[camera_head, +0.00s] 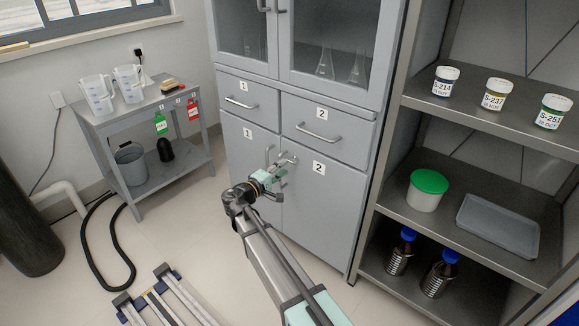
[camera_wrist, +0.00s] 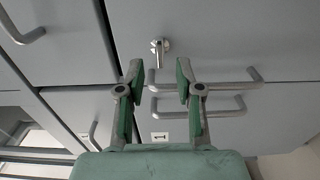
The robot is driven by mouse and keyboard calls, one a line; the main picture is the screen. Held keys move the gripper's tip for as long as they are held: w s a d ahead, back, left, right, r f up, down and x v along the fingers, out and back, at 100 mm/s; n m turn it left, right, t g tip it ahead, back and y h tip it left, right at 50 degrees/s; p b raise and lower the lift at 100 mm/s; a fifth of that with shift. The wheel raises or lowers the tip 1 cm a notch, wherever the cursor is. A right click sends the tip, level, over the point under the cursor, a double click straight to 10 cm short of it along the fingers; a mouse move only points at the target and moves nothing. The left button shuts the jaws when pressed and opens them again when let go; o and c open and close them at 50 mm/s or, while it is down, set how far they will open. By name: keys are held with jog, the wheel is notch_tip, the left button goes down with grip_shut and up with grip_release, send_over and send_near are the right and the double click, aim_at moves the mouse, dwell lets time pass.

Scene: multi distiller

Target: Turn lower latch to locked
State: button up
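A small chrome latch (camera_wrist: 159,46) sits on a grey lower cabinet door in the wrist view. It has a round base and a short lever pointing down in that picture. My gripper (camera_wrist: 158,66) is open and empty, its green-padded fingers on either side of the line to the latch. The latch appears just beyond the fingertips, and I see no contact. In the head view my gripper (camera_head: 285,170) is in front of the lower doors, near their handles, and I cannot make out the latch there.
Two bar handles (camera_wrist: 235,80) (camera_wrist: 220,108) cross behind the fingers in the wrist view. Drawer 2 (camera_head: 322,127) is above the right lower door (camera_head: 318,200). An open shelf rack (camera_head: 400,185) stands to the right. A small side table (camera_head: 120,118) stands left.

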aim_at(290, 162)
jog(key=shift+b+x, duration=0.35)
jog(key=shift+x, duration=2)
grip_shut()
